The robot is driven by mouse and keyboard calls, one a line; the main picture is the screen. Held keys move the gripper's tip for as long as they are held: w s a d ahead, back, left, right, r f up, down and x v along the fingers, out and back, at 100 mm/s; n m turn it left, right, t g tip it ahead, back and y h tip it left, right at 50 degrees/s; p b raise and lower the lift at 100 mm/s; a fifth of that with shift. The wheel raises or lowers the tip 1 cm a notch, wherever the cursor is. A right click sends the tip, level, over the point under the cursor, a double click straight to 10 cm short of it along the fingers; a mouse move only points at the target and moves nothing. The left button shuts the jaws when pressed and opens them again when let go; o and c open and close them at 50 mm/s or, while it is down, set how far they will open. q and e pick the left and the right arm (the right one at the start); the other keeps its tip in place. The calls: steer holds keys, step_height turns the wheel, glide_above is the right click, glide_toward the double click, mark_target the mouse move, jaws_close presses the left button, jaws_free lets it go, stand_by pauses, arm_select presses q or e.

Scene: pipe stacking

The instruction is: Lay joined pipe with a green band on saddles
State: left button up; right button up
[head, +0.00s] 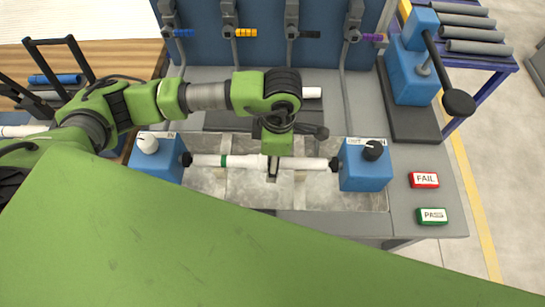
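The white joined pipe (207,161) with its green band (224,161) lies level across the metal tray (340,203), between the blue IN block (158,167) and the blue OUT block (365,178). A thicker white section shows near its middle. Black fittings on the blocks sit at both pipe ends; contact is unclear. My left gripper (273,168) points down over the pipe, right of the band, its dark fingers at the pipe. Whether they are closed on it cannot be told. Pale supports show partly beneath the pipe. My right gripper is not in view.
Another white pipe end (312,92) shows behind my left wrist. A blue lever press (409,72) stands at right. FAIL (424,180) and PASS (432,216) buttons sit near the right edge. Grey pipes (478,47) lie on a side rack. My green arm link hides the front.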

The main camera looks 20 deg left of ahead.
arm_select(q)
step_height(320, 180, up, 12)
steer(key=shift+w+d, duration=0.15)
steer(key=shift+d, duration=0.2)
stand_by(0.4)
